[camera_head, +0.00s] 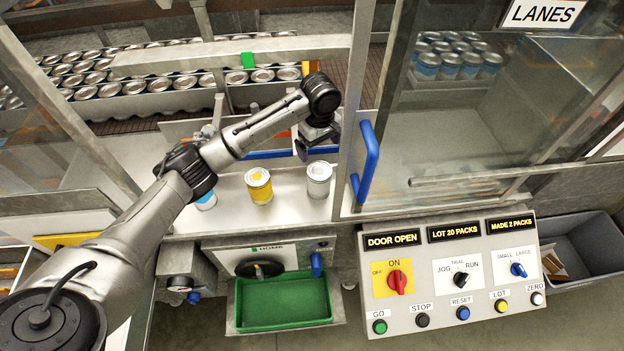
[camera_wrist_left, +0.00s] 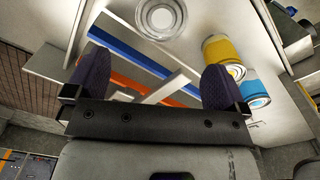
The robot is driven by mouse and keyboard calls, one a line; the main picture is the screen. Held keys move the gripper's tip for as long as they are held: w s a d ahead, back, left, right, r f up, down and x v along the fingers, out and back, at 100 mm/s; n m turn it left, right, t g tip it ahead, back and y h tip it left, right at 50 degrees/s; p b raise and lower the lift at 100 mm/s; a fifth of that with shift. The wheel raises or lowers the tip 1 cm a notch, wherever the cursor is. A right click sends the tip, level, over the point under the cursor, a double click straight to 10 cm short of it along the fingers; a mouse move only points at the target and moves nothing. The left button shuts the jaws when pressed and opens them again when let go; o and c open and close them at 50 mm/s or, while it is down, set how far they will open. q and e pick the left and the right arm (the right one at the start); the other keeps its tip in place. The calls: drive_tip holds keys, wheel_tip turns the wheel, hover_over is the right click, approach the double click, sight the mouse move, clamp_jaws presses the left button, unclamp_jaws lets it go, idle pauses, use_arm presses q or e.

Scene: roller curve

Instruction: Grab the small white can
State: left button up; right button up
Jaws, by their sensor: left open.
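The small white can (camera_head: 319,179) stands upright on the steel ledge, right of a yellow-banded can (camera_head: 259,186). My left gripper (camera_head: 318,142) is open and empty, just behind and above the white can, and apart from it. In the left wrist view, the white can (camera_wrist_left: 161,16) shows its round top at the upper edge, beyond the open fingers (camera_wrist_left: 156,80). The yellow can (camera_wrist_left: 222,50) shows there behind the right finger. My right gripper is in neither view.
A blue-banded can (camera_head: 205,200) stands at the left, partly behind my left arm. The open door's blue handle (camera_head: 367,160) is close on the right of the white can. A green tray (camera_head: 283,300) sits below the ledge. The control panel (camera_head: 450,270) stands at the right.

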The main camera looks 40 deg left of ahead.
sight(319, 170)
use_arm(q)
wheel_tip(319, 170, down, 7)
drive_tip(key=shift+s+f, duration=0.1)
drive_tip(key=shift+f, duration=0.05)
drive_tip(key=shift+d+f, duration=0.1)
drive_tip(key=shift+f, duration=3.05)
drive_tip(key=c, duration=1)
drive_tip(key=shift+r, duration=0.1)
